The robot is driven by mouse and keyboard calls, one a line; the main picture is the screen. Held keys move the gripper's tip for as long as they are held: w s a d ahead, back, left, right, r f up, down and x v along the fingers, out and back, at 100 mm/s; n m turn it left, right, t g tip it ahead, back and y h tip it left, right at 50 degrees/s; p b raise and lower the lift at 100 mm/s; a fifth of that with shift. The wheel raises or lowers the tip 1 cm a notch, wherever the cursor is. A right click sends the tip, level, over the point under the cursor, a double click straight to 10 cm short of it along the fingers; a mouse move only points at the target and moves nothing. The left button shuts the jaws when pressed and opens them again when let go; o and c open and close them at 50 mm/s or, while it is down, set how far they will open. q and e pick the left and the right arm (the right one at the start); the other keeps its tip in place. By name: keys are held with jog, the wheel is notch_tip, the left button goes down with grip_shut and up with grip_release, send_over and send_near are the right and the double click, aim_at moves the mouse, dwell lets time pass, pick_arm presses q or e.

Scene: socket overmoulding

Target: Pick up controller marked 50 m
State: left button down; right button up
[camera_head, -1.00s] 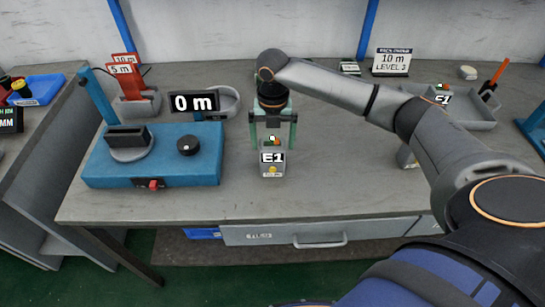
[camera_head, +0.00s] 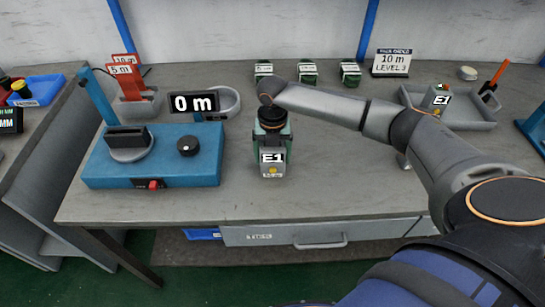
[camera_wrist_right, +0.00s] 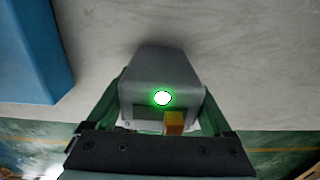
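A grey controller (camera_head: 273,162) with an "E1" label stands upright on the bench, right of the blue station; the small print below the label is too small to read. In the right wrist view the controller (camera_wrist_right: 161,85) shows a lit green spot and an orange-yellow block. My right gripper (camera_head: 272,140) is down over it, pointing downward. Its green fingers lie on both sides of the body, very close to it; whether they press on it is unclear. A second "E1" unit (camera_head: 438,99) stands in the grey tray at right. My left gripper is not in view.
A blue station (camera_head: 205,165) with a black knob and "0 m" sign (camera_head: 194,103) stands close at left. The grey tray (camera_head: 468,123) is right. Bench in front is clear.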

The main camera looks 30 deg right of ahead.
jog(key=c, duration=0.7)
jog(key=shift+c, duration=0.5)
jog(key=shift+r, duration=0.15)
